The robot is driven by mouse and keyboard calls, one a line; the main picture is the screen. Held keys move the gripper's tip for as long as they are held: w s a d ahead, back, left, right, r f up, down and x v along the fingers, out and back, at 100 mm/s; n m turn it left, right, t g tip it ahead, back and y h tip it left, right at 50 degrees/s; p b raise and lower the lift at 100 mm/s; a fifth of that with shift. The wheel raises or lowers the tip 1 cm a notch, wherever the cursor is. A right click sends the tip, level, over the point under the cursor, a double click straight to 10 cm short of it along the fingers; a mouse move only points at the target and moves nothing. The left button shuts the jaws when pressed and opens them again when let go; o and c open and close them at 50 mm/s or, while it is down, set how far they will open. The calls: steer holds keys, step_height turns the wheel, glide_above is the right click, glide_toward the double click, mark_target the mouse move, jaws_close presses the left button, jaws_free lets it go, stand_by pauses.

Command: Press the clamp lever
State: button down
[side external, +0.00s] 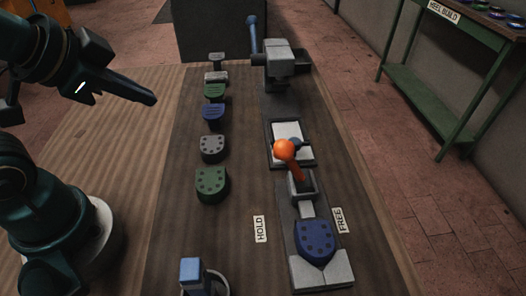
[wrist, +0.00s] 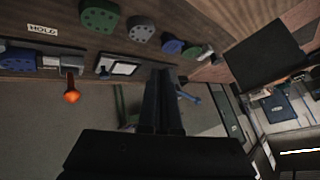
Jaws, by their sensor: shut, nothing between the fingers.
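The clamp lever (side external: 294,169) has an orange ball knob (side external: 284,149) and rises from a grey clamp block (side external: 303,187). It leans up and to the left in the side view; I cannot tell which label it is set to. The knob also shows at the left of the wrist view (wrist: 71,97). A blue heel piece (side external: 315,238) lies at the near end of the clamp's base plate. My gripper (side external: 151,98) is shut and empty, raised over the left of the bench, well apart from the lever.
A HOLD label (side external: 260,229) lies left of the clamp and a FREE label (side external: 338,220) right. Several heel pieces (side external: 211,182) stand in a row between my arm and the clamp. A press with a blue handle (side external: 253,35) stands behind. A blue-topped item (side external: 191,271) is near the front.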

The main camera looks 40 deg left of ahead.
steer(key=w+d+r+m+t+h, duration=0.25)
steer(key=w+r+m+t, duration=0.55)
steer(key=m, duration=1.2)
steer(key=s+d+f+m+g+h, duration=0.2)
steer(key=f+m+g, duration=0.3)
steer(key=m, duration=0.7)
steer(key=s+d+f+m+g+h, duration=0.3)
steer(key=f+m+g, duration=0.3)
steer(key=m, duration=0.5)
steer(key=shift+s+d+m, duration=0.2)
steer(key=shift+d+m, duration=0.2)
steer(key=shift+d, duration=0.4)
